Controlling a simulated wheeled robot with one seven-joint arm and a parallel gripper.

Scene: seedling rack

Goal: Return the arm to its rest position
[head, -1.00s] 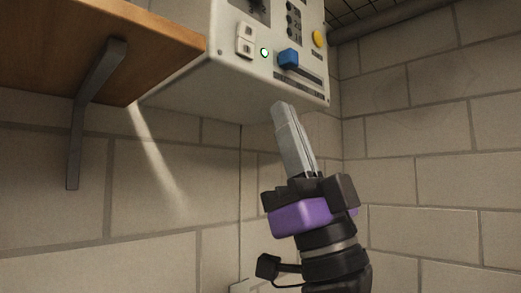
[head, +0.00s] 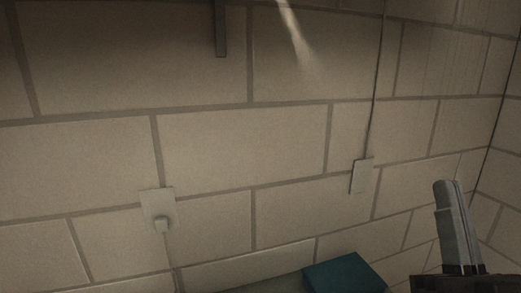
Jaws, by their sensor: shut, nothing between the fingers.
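My gripper (head: 449,186) is at the lower right of the head view, pointing up. Its two grey fingers lie together, shut with nothing between them. Only the fingers and the top of the dark gripper body show; the rest of my arm is below the frame. The fingers stand in front of the block wall and appear apart from everything around them.
A block wall (head: 240,150) fills most of the view, with a corner at the right. A wall outlet with a plug (head: 158,208) and a second wall plate (head: 362,176) are on it. A teal box-like object (head: 345,274) is at the bottom. A bracket (head: 221,30) hangs at the top.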

